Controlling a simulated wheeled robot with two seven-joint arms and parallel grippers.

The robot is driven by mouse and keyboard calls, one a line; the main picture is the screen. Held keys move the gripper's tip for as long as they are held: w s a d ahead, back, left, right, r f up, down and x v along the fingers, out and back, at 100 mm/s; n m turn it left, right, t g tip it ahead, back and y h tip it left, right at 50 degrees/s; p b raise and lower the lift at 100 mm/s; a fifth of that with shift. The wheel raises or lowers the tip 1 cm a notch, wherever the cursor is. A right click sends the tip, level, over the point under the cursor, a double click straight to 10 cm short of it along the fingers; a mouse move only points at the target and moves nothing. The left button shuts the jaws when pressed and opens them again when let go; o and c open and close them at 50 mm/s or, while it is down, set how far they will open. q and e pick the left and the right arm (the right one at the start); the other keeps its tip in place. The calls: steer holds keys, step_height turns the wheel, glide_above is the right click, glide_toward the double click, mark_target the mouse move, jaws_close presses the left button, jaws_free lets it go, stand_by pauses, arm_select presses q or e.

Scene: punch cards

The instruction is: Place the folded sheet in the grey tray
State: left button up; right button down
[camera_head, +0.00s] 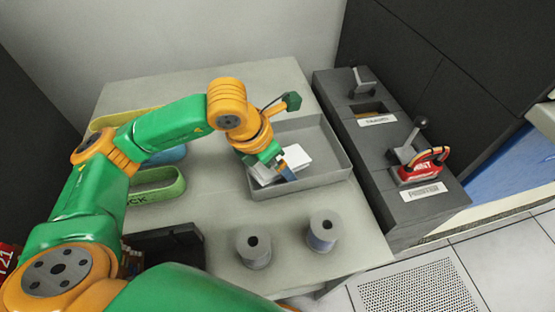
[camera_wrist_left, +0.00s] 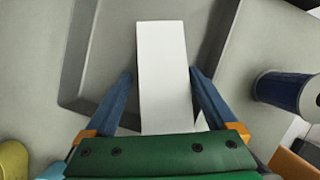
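The grey tray (camera_head: 335,178) lies at the right of the table. My left gripper (camera_head: 285,170) points down inside it, near its front left part. The white folded sheet (camera_head: 295,157) shows in the tray beside the fingers, partly hidden by them. In the left wrist view the white sheet (camera_wrist_left: 163,75) lies lengthwise between the two blue fingers of my left gripper (camera_wrist_left: 161,73). The fingers stand apart, one on each side, with a thin gap at the left. A smaller white corner shows by the right finger. My right gripper is out of view.
Two grey spools (camera_head: 253,248) (camera_head: 322,231) stand in front of the tray. Green (camera_head: 160,186) and yellow holders lie left. A dark console (camera_head: 385,150) with levers and a red device (camera_head: 418,168) stands right of the table.

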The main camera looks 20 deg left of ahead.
arm_select(q)
steer(key=shift+w+d+r, duration=0.1)
steer(key=shift+r, duration=0.25)
steer(key=p+v, duration=0.1)
steer(key=v, duration=1)
steer(key=shift+s+r, duration=0.2)
steer(key=shift+r, duration=0.05)
